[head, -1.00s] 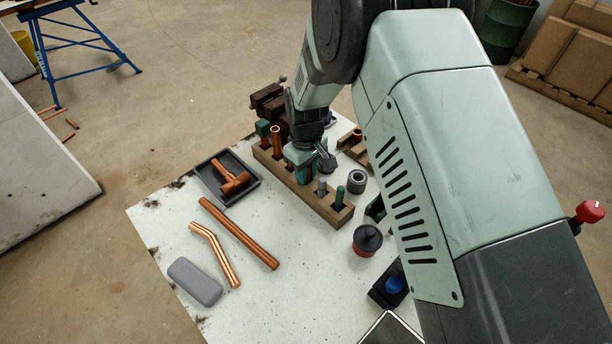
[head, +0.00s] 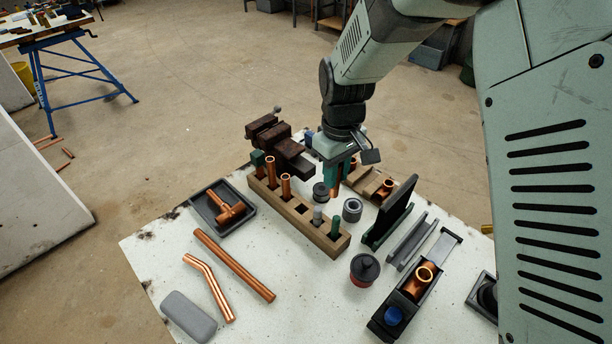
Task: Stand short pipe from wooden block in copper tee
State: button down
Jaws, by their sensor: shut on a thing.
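My gripper (head: 336,168) is shut on a short copper pipe (head: 336,186). The pipe hangs down from it above the table, behind and to the right of the wooden block (head: 325,244). The block holds two upright copper pipes (head: 286,186), a grey piece and green pieces, with an empty square hole between. A copper fitting (head: 421,281), which looks like a tee with its open mouth up, sits in a black holder (head: 398,313) at the right front. Another tee-shaped copper fitting (head: 229,212) lies in the black tray (head: 208,222). The fingers are partly hidden.
A dark vise (head: 275,140) stands behind the block. A green-based upright plate (head: 392,212), grey channel (head: 412,242) and red-black pot (head: 364,268) lie between gripper and black holder. Long copper pipes (head: 234,264) and a grey case (head: 188,317) lie at left front.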

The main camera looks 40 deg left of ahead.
jog(key=s+d+r+m, duration=0.1)
jog(key=d+r+m, duration=0.15)
jog(key=d, duration=0.95)
jog(key=s+d+r+m, duration=0.1)
jog(key=d+r+m, duration=0.15)
jog(key=d, duration=0.95)
jog(key=shift+s+d+f, duration=0.1)
jog(key=shift+s+f, duration=0.1)
jog(key=shift+f, duration=1.7)
jog(key=shift+f, duration=0.35)
jog(key=shift+f, duration=0.1)
jog(key=shift+f, duration=0.45)
jog(key=shift+f, duration=0.1)
